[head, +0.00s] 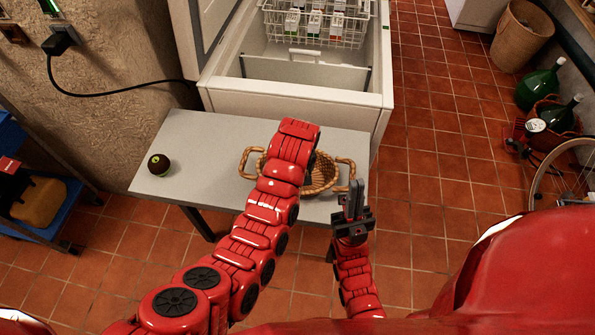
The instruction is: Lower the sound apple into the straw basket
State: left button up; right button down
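The straw basket (322,173) stands on the grey table, with a looped handle at each side. My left arm covers its middle and left part, so most of its inside is hidden. My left arm reaches over the basket; its gripper is hidden behind its own wrist, and I cannot see what it holds. My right gripper (354,194) is at the right front of the basket, fingers upward and close together, with nothing visible between them. A dark brown round fruit with a greenish spot (159,165) lies at the table's left end. No other apple shows.
The grey table (215,150) is clear between the dark fruit and the basket. An open white chest freezer (290,100) with a wire rack (318,25) stands behind it. A blue shelf (50,225) is at the left. Green bottles (540,87) stand far right.

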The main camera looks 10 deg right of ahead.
pick_arm(q)
jog(key=o, duration=1.3)
jog(key=shift+r, duration=0.1)
jog(key=shift+r, duration=0.25)
jog(key=r, duration=0.5)
jog(key=shift+s+d+r, duration=0.15)
jog(key=shift+s+r, duration=0.2)
jog(key=shift+s, duration=0.05)
jog(key=shift+s+r+p, duration=0.3)
jog(key=shift+r+p, duration=1.05)
jog(key=shift+r, duration=0.45)
jog(key=shift+s+r+p, duration=0.3)
jog(key=shift+r+p, duration=1.1)
jog(key=shift+r, duration=0.45)
jog(key=shift+s+r+p, duration=0.3)
jog(key=shift+r+p, duration=1.05)
jog(key=shift+r, duration=0.45)
